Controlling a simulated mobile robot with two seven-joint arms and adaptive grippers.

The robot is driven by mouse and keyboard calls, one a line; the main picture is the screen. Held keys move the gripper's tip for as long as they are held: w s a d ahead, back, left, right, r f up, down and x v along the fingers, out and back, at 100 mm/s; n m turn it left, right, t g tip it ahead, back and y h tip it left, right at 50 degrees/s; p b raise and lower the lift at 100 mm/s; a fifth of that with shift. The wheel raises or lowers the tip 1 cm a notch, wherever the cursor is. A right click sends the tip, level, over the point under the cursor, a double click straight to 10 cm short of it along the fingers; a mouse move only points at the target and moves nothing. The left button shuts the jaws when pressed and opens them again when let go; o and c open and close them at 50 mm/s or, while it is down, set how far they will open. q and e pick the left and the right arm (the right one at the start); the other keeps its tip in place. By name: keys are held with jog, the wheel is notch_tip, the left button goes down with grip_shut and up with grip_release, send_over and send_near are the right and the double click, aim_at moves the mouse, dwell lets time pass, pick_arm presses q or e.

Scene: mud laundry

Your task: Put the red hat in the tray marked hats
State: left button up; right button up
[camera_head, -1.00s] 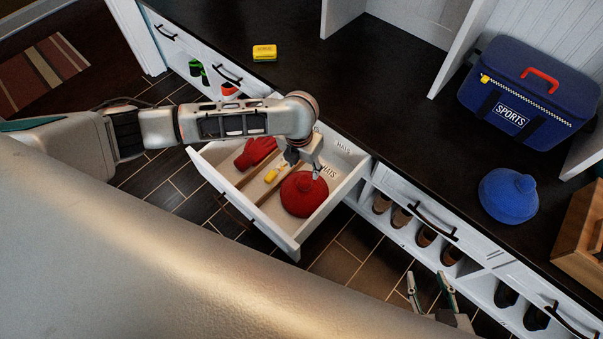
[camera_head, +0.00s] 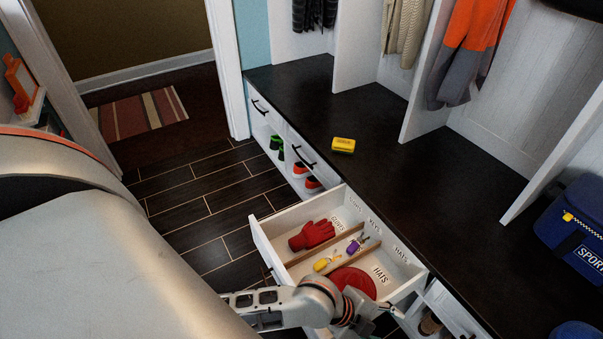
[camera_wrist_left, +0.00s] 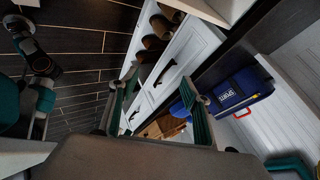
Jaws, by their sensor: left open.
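The red hat (camera_head: 354,281) lies in the drawer compartment marked hats, in the head view. My left arm covers its lower edge. The hats tray is the right-hand compartment of the open white drawer; HATS is lettered on its floor (camera_head: 381,275) and back wall. My left gripper (camera_wrist_left: 160,82) is open in the left wrist view, with nothing between its green-padded fingers. In the head view its wrist is beside the hat at the bottom, and its fingertips are hidden. Part of my right arm shows at the left of the wrist view; its fingers cannot be made out.
Red gloves (camera_head: 312,235) lie in the left compartment; yellow keys (camera_head: 326,263) and purple keys (camera_head: 355,245) lie in the middle one. A yellow box (camera_head: 343,145) sits on the dark bench top (camera_head: 420,180). A blue sports bag (camera_head: 580,235) stands at the right.

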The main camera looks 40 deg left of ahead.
pick_arm(q)
jog(key=s+a+n+t+y, duration=0.2)
jog(key=s+a+n, duration=0.2)
jog(key=a+n, duration=0.3)
jog(key=s+a+n+t+y, duration=0.2)
jog(key=s+a+n, duration=0.3)
jog(key=a+n, duration=0.3)
jog(key=a+r+t, duration=0.1)
jog(key=a, duration=0.2)
jog(key=shift+s+y, duration=0.3)
